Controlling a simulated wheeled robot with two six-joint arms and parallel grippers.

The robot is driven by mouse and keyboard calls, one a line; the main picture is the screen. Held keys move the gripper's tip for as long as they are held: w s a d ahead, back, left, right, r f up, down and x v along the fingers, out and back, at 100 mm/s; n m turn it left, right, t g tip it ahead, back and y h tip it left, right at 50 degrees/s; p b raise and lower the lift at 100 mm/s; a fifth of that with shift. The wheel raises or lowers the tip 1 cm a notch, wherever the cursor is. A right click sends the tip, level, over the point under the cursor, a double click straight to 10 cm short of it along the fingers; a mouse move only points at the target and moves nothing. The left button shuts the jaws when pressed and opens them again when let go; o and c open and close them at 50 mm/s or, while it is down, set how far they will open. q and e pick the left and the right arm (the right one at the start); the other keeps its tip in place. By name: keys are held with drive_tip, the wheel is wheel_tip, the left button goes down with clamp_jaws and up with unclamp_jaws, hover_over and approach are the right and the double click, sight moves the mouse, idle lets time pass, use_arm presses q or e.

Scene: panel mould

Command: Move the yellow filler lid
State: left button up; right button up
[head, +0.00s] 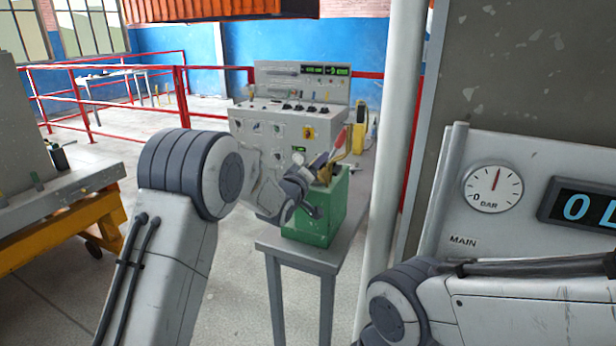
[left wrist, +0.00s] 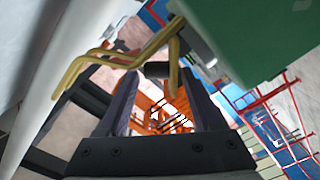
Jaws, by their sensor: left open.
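A yellow bent bar, which looks like part of the filler lid (left wrist: 173,62), crosses in front of my fingertips in the left wrist view. In the head view a yellow piece (head: 343,152) with a red end stands at the top of the green box (head: 318,228). My left gripper (left wrist: 157,75) is open, with its two dark fingers apart and the yellow bar close to their tips. I cannot tell whether they touch. In the head view my left gripper (head: 314,190) is beside the box's upper part and partly hides it. My right gripper is out of view.
The green box stands on a grey table (head: 305,258). A grey control panel (head: 285,130) with knobs stands behind. A pale pole (head: 396,130) and a gauge panel (head: 520,170) are on the right. Red railings (head: 100,88) and an orange-framed bench (head: 65,225) are on the left.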

use_arm(q)
drive_tip(key=b+v, duration=0.2)
drive_tip(key=v, duration=0.6)
